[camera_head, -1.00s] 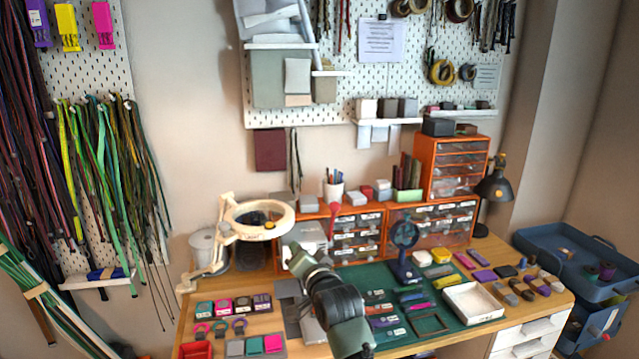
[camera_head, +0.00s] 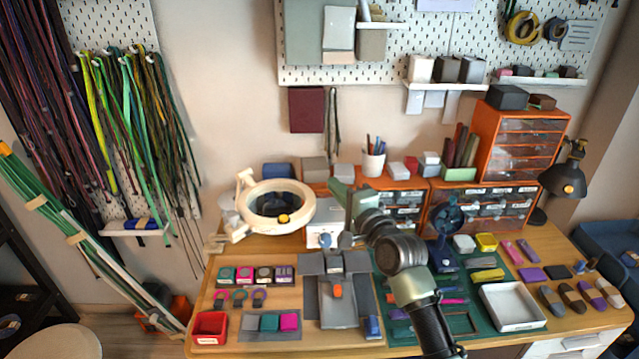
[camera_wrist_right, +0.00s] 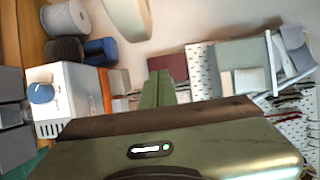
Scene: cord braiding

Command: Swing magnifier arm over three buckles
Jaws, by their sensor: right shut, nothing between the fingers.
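The cream magnifier arm (camera_head: 239,234) is clamped at the bench's back left. Its round ring head (camera_head: 270,224) is raised near the wall, behind three small loop-shaped pieces, pink (camera_head: 222,298), blue-grey (camera_head: 240,298) and purple (camera_head: 259,298), which look like the buckles. My right gripper (camera_head: 341,196) is just right of the ring, its green fingers shut and empty; whether they touch the ring is unclear. In the right wrist view the shut fingers (camera_wrist_right: 157,88) point toward the wall, and a cream curved part (camera_wrist_right: 128,15) is at the top. My left gripper is not in view.
A white box with a blue knob (camera_wrist_right: 65,97) stands beneath my gripper. Orange drawer units (camera_head: 490,207), a blue round-headed stand (camera_head: 447,225) and a black lamp (camera_head: 565,180) line the back. A red tray (camera_head: 209,328) and a grey tray (camera_head: 270,335) lie at front left.

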